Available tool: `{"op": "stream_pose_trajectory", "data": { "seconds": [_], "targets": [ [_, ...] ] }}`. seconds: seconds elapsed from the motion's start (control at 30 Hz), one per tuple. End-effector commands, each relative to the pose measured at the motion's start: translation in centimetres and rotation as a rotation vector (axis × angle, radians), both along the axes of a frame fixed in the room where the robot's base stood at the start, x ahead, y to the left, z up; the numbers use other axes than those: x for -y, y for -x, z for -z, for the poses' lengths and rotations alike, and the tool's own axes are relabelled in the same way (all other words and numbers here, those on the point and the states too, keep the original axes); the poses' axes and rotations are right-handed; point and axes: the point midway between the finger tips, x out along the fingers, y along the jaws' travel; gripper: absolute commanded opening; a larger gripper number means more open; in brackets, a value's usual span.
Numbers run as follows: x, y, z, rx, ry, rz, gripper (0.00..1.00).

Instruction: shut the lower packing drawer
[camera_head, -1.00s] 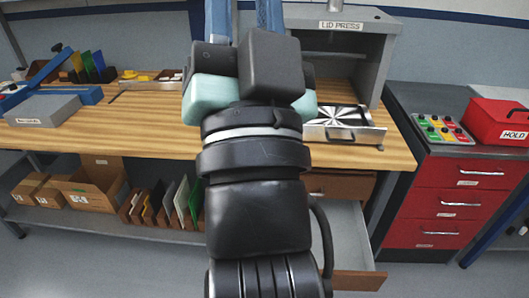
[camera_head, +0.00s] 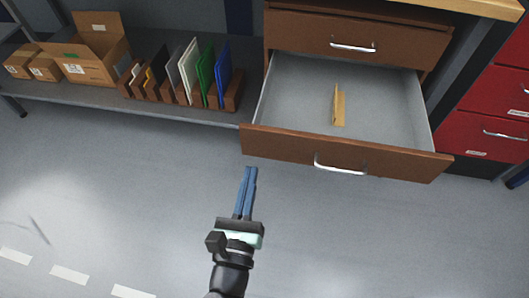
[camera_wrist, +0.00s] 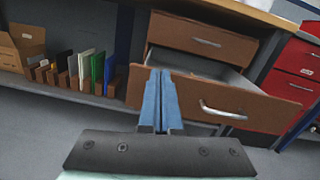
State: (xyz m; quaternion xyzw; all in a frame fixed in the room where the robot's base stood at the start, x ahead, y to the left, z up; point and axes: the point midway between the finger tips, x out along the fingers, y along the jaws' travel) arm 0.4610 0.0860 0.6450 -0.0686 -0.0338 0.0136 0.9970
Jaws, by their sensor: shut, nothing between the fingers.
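The lower packing drawer (camera_head: 345,158) is pulled well out, with a brown wooden front and a silver bar handle (camera_head: 340,165). Inside it, on the grey floor, lies a small tan folded piece (camera_head: 339,105). My gripper (camera_head: 250,170) has its blue fingers together and empty, in front of the left part of the drawer front. A small stretch of floor shows between them in the head view. In the wrist view the shut fingers (camera_wrist: 160,72) overlap the left end of the drawer front (camera_wrist: 225,98); I cannot tell there whether they touch.
The upper drawer (camera_head: 365,38) above is shut. A rack of coloured panels (camera_head: 190,85) and cardboard boxes (camera_head: 95,65) stand on the shelf to the left. A red cabinet (camera_head: 490,110) stands at the right. The floor in front is clear.

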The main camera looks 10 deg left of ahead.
Motion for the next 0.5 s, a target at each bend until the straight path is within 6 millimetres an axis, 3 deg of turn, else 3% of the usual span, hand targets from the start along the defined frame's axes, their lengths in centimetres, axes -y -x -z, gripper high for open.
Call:
{"op": "stream_pose_trajectory", "data": {
  "seconds": [0.03,0.13,0.27,0.5],
  "targets": [
    [0.2,0.8,2.7,-0.029,-0.051,0.009,0.0],
    [0.4,1.6,4.5,-0.061,-0.119,0.023,0.0],
    [0.5,1.3,4.8,-0.069,-0.144,0.03,0.0],
    [0.6,-2.4,4.5,-0.067,-0.141,0.03,0.0]
  ]
}}
